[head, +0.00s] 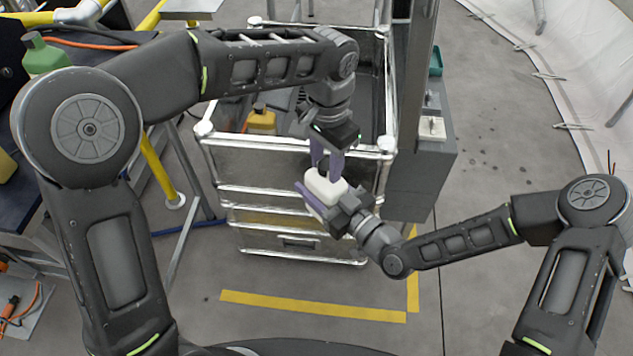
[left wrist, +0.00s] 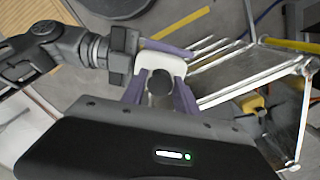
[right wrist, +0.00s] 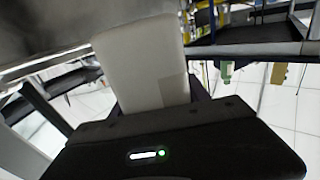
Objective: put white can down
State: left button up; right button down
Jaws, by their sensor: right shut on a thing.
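The white can (head: 325,187) is held in the air in front of the metal-framed cart (head: 270,190). My right gripper (head: 322,198) is shut on the can from below right in the head view. The can's pale body fills the upper middle of the right wrist view (right wrist: 145,65). My left gripper (head: 327,163) points down over the can's top. Its two purple fingers stand apart on either side of the dark cap (left wrist: 159,84) in the left wrist view, and it looks open. The can's underside is hidden.
A yellow can (head: 262,119) stands inside the cart. A grey box on a post (head: 420,170) is close on the cart's right. Yellow tape (head: 310,306) marks the floor; the floor at right is clear.

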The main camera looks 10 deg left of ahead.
pick_arm(q)
jog(key=o, duration=0.5)
pick_arm(e)
jog(key=shift+r, duration=0.1)
pick_arm(q)
notch_tip(320, 180, up, 8)
jog(key=shift+f, duration=0.2)
dwell(0.4)
